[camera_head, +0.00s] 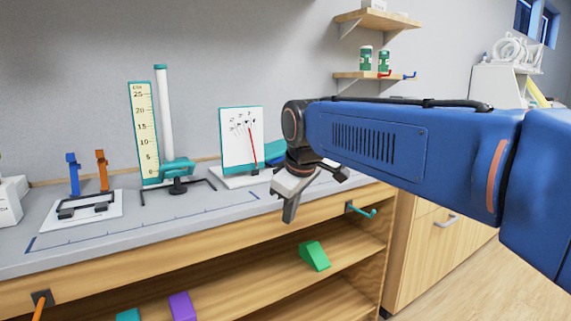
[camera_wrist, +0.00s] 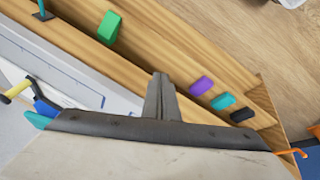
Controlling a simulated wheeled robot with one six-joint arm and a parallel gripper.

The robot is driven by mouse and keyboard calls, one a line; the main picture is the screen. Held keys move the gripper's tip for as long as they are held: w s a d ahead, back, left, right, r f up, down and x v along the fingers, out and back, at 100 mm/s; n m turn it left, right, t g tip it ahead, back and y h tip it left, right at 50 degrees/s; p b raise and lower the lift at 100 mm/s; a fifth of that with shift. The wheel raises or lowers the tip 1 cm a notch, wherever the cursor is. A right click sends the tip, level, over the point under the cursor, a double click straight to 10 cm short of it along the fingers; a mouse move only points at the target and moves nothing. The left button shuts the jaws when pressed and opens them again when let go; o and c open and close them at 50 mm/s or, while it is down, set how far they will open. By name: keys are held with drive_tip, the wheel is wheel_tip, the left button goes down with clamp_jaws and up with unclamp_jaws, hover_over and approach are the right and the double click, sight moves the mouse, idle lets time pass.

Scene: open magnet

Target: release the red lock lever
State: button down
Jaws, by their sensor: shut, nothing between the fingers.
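I cannot make out a red lock lever for certain in either view. The red parts I see in the head view are a thin red pointer (camera_head: 253,146) on a white dial board (camera_head: 238,135) and a small red peg (camera_head: 384,74) under the wall shelf. My gripper (camera_head: 289,212) is shut and empty, pointing down at the front edge of the bench, right of and in front of the dial board. In the wrist view its closed fingers (camera_wrist: 161,95) are over the wooden bench front. My arm hides part of the bench's right end.
A teal lever (camera_head: 362,211) and an orange lever (camera_head: 41,304) stick out of the bench front. A green wedge (camera_head: 314,255) and a purple block (camera_head: 182,306) lie on the shelf below. A ruler stand (camera_head: 145,130) and blue and orange clips (camera_head: 102,170) stand on the bench.

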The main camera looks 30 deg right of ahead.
drive_tip(key=w+d+r+n, duration=0.2)
drive_tip(key=w+d+r, duration=0.2)
drive_tip(key=w+r, duration=0.2)
drive_tip(key=w+d+r+n+h, duration=0.1)
drive_tip(key=w+d+r+n, duration=0.2)
drive_tip(key=w, duration=0.7)
wheel_tip(320, 180, up, 4)
drive_tip(key=shift+d+f, duration=0.1)
drive_tip(key=shift+d, duration=0.95)
drive_tip(key=shift+w, duration=0.1)
drive_tip(key=x, duration=1)
drive_tip(key=shift+f, duration=0.15)
drive_tip(key=shift+w+d+r, duration=0.15)
drive_tip(key=shift+w+d, duration=0.1)
drive_tip(key=shift+w, duration=0.2)
drive_tip(key=shift+w+d+r, duration=0.1)
drive_tip(key=shift+w+d, duration=0.1)
drive_tip(key=shift+w, duration=0.25)
drive_tip(key=shift+w+d+r, duration=0.2)
drive_tip(key=shift+w+d, duration=0.2)
drive_tip(key=shift+w, duration=0.4)
